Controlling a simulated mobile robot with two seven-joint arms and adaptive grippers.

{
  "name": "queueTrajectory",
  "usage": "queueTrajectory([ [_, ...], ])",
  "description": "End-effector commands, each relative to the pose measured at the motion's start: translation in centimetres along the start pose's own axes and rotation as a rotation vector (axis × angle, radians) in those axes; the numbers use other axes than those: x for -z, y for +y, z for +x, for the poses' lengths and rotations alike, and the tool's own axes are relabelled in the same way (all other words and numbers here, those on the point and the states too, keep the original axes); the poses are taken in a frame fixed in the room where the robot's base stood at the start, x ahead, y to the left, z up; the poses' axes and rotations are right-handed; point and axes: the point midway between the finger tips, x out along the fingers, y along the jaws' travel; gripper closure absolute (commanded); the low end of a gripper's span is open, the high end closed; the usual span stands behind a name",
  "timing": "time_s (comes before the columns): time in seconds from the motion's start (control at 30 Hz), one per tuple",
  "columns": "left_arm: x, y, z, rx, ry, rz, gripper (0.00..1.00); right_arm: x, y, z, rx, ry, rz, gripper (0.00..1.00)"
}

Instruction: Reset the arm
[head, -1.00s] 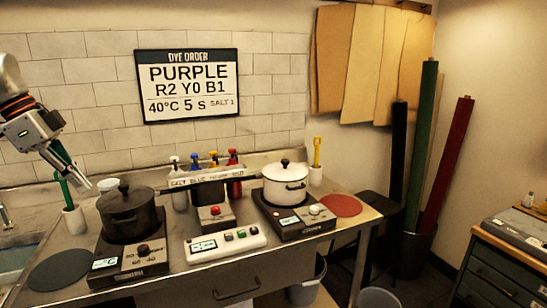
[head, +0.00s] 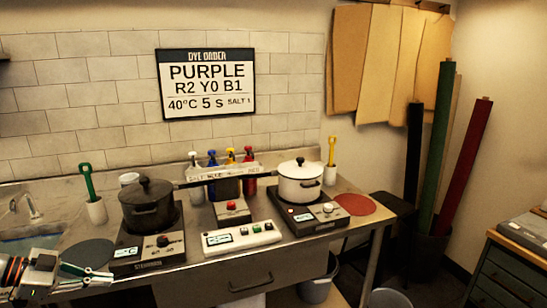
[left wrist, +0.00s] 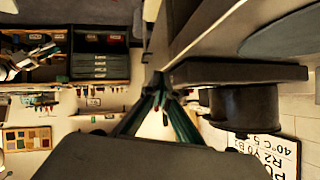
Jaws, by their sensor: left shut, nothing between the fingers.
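My left gripper (head: 98,276) is at the lower left of the head view, low by the table's front left edge. Its fingers are together and empty. In the left wrist view the green-sided fingers (left wrist: 160,82) meet at their tips with nothing between them. The left wrist view is upside down and shows the dark pot (left wrist: 238,106) and its hot plate (left wrist: 235,72) to the right of the fingers. My right gripper is in neither view.
The table holds a dark pot (head: 148,207), a white pot (head: 300,186), a control box (head: 241,238) and a red-button box (head: 231,211). A dark round mat (head: 86,253) lies close to my left gripper. A sink (head: 30,245) is at far left.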

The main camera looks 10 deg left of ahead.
Motion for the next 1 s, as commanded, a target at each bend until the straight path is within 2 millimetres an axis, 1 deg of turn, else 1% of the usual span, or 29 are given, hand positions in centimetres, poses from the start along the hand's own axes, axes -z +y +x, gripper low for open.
queueTrajectory([
  [0.03, -1.5, 1.5, 1.1, 0.033, 0.032, -0.018, 1.00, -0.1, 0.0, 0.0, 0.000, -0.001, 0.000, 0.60],
  [0.17, -5.0, 4.8, 3.7, 0.128, 0.079, -0.042, 1.00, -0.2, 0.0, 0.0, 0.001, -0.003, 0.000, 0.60],
  [0.2, -5.9, 5.9, 4.6, 0.158, 0.088, -0.051, 1.00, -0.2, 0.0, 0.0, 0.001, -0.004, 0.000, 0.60],
  [0.27, -7.2, 7.6, 5.8, 0.203, 0.098, -0.066, 1.00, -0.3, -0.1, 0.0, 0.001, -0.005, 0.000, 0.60],
  [0.4, -9.6, 12.0, 8.9, 0.298, 0.101, -0.111, 1.00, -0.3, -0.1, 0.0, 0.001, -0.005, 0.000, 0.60],
  [0.47, -10.4, 14.0, 10.2, 0.336, 0.095, -0.133, 1.00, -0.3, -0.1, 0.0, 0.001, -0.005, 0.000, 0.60],
  [0.5, -10.8, 15.3, 11.1, 0.359, 0.090, -0.149, 1.00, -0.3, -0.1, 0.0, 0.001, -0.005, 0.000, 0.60],
  [0.63, -11.7, 19.8, 14.0, 0.424, 0.059, -0.205, 1.00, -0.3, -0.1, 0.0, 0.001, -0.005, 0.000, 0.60],
  [0.77, -11.7, 24.4, 16.9, 0.469, 0.017, -0.266, 1.00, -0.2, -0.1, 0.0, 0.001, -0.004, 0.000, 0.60],
  [0.9, -10.6, 29.2, 20.1, 0.494, -0.035, -0.334, 1.00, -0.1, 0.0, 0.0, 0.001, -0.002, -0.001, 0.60],
  [1.0, -9.4, 32.1, 22.0, 0.497, -0.070, -0.377, 1.00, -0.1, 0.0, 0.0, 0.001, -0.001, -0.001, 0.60],
])
